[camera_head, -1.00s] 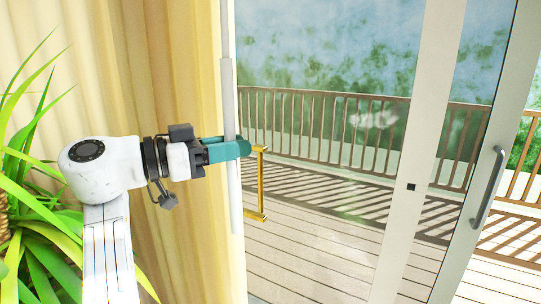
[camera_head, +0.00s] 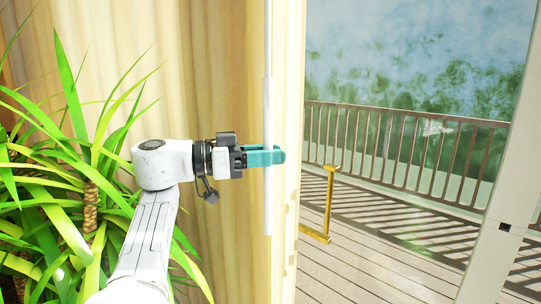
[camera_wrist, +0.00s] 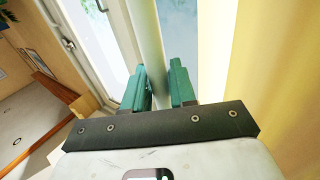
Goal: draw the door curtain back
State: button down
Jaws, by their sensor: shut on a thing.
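The pale yellow door curtain (camera_head: 228,70) hangs in folds at the left of the glass door (camera_head: 400,200) in the head view. A thin white draw rod (camera_head: 267,95) hangs upright along its right edge. My gripper (camera_head: 275,155), with teal fingers, is shut on the rod. In the wrist view the rod (camera_wrist: 146,40) runs between the two fingers (camera_wrist: 160,85), and the curtain (camera_wrist: 270,70) fills the right side. The part of the rod between the fingers is partly hidden.
A leafy plant (camera_head: 75,185) stands at the left, its leaves close around my arm. A brass handle (camera_head: 329,205) shows against the glass to the right of the curtain. Beyond the glass are a wooden deck and a railing (camera_head: 400,155).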

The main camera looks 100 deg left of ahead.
jog(key=c, duration=1.1)
grip_release()
jog(key=shift+o, duration=0.2)
jog(key=s+d+r, duration=0.3)
jog(key=d+r, duration=0.3)
jog(key=s+d+r, duration=0.3)
jog(key=d+r, duration=0.3)
jog(key=r, duration=0.1)
jog(key=shift+s+d+b, duration=0.2)
jog(key=shift+s+b, duration=0.05)
jog(key=shift+b, duration=0.15)
